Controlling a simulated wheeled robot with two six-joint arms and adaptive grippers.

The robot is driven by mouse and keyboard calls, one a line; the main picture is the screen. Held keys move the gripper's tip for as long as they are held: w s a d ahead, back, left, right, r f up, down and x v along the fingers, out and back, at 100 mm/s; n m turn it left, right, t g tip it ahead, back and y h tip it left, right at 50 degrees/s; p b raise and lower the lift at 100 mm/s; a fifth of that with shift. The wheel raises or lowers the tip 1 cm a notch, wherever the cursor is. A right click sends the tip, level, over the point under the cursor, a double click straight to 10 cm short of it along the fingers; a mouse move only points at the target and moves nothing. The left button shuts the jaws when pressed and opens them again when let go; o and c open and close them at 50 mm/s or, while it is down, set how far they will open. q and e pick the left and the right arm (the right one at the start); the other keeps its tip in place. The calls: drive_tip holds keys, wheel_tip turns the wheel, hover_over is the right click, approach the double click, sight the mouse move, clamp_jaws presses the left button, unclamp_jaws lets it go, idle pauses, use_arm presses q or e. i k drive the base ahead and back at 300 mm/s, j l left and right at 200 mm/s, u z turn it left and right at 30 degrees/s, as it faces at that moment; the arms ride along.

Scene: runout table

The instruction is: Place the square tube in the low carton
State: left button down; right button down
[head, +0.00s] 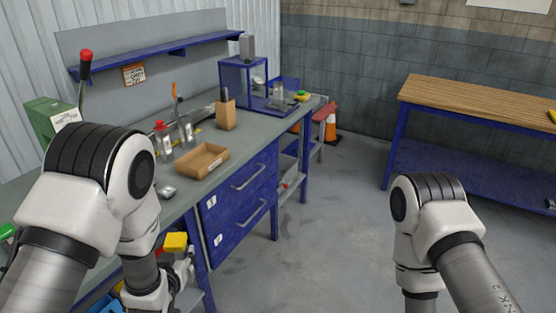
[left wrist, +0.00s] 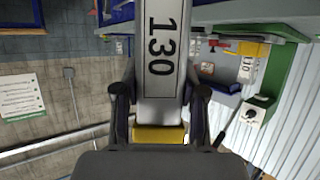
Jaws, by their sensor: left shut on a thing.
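The low carton (head: 202,160) is a shallow, open brown cardboard tray on the grey bench top, left of centre in the head view. My left gripper (head: 180,266) is low in front of the bench, below the carton's level, and partly hidden by my own arm. In the left wrist view the gripper (left wrist: 160,100) is shut on a grey, flat-sided bar marked 130, which appears to be the square tube (left wrist: 161,50). A yellow end (left wrist: 160,134) shows between the fingers, and yellow also shows in the head view (head: 175,241). My right gripper is out of view.
A small grey object (head: 167,191) lies in front. Blue drawers (head: 240,200) face the open floor. A wooden-topped table (head: 480,100) stands at right.

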sight(199, 168)
drive_tip(key=i+j+z, duration=0.15)
drive_tip(key=j+z, duration=0.2)
drive_tip(key=i+j+z, duration=0.15)
drive_tip(key=j+z, duration=0.15)
drive_tip(key=j, duration=0.15)
drive_tip(key=i+j+z, duration=0.1)
drive_tip(key=j+z, duration=0.25)
